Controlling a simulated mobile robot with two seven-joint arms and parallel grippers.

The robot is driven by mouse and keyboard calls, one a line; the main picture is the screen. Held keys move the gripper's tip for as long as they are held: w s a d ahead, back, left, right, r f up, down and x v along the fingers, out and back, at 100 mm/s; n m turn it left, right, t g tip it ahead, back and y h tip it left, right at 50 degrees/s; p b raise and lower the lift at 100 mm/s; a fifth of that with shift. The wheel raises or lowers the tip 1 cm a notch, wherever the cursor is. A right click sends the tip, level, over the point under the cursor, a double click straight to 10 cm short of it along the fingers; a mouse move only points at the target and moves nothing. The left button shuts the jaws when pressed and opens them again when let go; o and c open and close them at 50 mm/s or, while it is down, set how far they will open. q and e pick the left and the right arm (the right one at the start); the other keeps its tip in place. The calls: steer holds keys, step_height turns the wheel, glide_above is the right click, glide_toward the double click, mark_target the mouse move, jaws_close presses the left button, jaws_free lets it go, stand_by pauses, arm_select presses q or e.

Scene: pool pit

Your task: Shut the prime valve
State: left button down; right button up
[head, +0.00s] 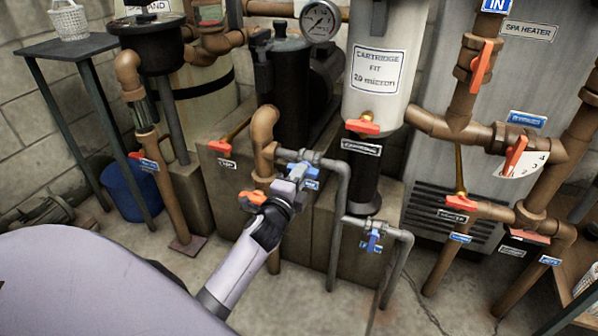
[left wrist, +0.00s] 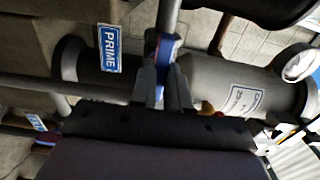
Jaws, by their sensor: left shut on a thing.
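The prime valve is on a thin grey pipe (head: 341,190) in front of the black pump in the head view. Its blue handle shows in the left wrist view (left wrist: 161,70), between my fingers. A blue tag reading PRIME (left wrist: 109,48) hangs just left of the handle there. My left gripper (head: 299,174) reaches up from the lower left and is shut on the blue handle; it also shows in the left wrist view (left wrist: 162,88). The gripper hides much of the valve body, so I cannot tell how far the handle is turned. My right gripper is out of view.
A second blue-handled valve (head: 374,241) sits on a lower grey pipe to the right. An orange handle (head: 253,197) is close to my left wrist. A white cartridge filter (head: 374,70) and brown pipes stand behind. The concrete floor in front is mostly clear.

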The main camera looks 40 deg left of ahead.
arm_select(q)
steer(key=m+p, duration=0.2)
steer(key=m, duration=1.6)
steer(key=shift+m+p, duration=0.3)
steer(key=shift+p, duration=0.1)
steer(key=c, duration=1)
jaws_free()
